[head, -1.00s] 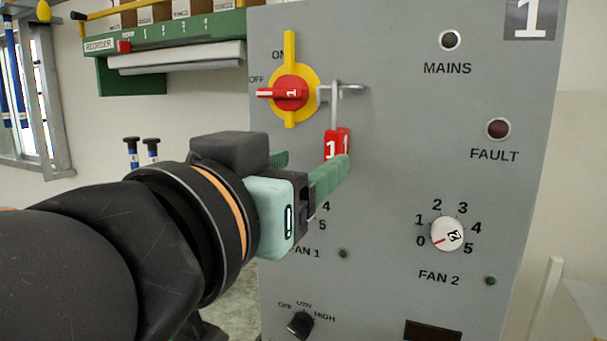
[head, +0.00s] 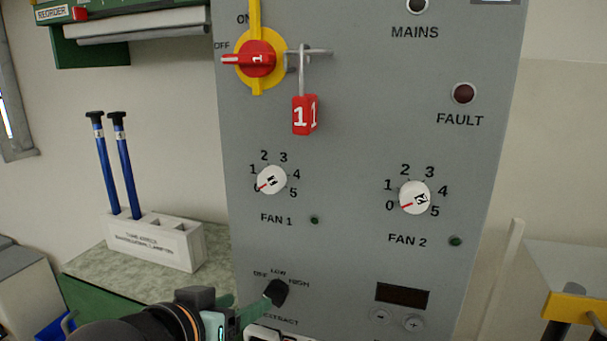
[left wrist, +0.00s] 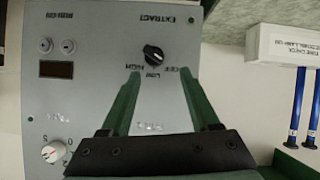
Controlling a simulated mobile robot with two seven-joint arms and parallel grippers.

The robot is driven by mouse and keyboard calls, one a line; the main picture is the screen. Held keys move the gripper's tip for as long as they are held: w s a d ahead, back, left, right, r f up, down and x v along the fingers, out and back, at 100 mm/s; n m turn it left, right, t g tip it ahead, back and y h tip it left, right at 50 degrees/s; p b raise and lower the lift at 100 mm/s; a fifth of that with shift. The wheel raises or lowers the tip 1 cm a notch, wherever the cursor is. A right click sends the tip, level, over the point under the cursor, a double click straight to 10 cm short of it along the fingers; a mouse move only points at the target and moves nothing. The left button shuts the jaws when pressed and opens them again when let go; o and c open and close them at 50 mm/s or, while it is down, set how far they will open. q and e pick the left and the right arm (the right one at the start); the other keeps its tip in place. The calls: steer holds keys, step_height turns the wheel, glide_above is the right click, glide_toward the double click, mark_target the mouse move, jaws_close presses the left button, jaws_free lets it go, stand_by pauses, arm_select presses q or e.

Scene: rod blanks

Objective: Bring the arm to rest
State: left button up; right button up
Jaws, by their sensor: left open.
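My left gripper (head: 250,312) is low in the head view, in front of the grey panel's lower part, open and seemingly empty. Its green fingers reach toward the black EXTRACT knob (head: 276,292). In the left wrist view the knob (left wrist: 152,54) shows between and beyond the spread fingers (left wrist: 160,95); I cannot tell the exact gap to the panel. A red padlock (head: 304,115) marked 1 hangs from a metal bar beside the red and yellow switch (head: 256,59), whose handle points at OFF. No gripper is at the padlock. My right gripper is not in view.
The grey panel (head: 350,150) carries the FAN 1 dial (head: 271,180) and FAN 2 dial (head: 414,197). A white holder (head: 155,243) with two blue rods (head: 130,165) stands on the bench at left. A yellow-edged fixture (head: 575,308) is at lower right.

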arm_select(q)
steer(key=s+a+f+g+y, duration=0.1)
steer(key=s+a+f+g, duration=0.2)
steer(key=f, duration=0.7)
steer(key=s+a+f+g+y, duration=0.1)
steer(key=s+a+f, duration=0.25)
steer(key=f, duration=0.55)
steer(key=s+a+f+g+y, duration=0.2)
steer(key=s+a+f+g, duration=0.3)
steer(key=s+f, duration=0.7)
steer(key=d+f+t+p, duration=0.1)
steer(key=t+p, duration=0.1)
steer(key=w+d+f+t+h+p, duration=0.1)
steer(key=t+p, duration=0.1)
steer(key=w+d+f+t+h+p, duration=0.1)
steer(key=t+p, duration=0.1)
steer(key=p, duration=0.1)
steer(key=shift+w+d+f+t, duration=0.15)
steer(key=shift+d+f+t, duration=0.15)
steer(key=shift+f+t, duration=0.1)
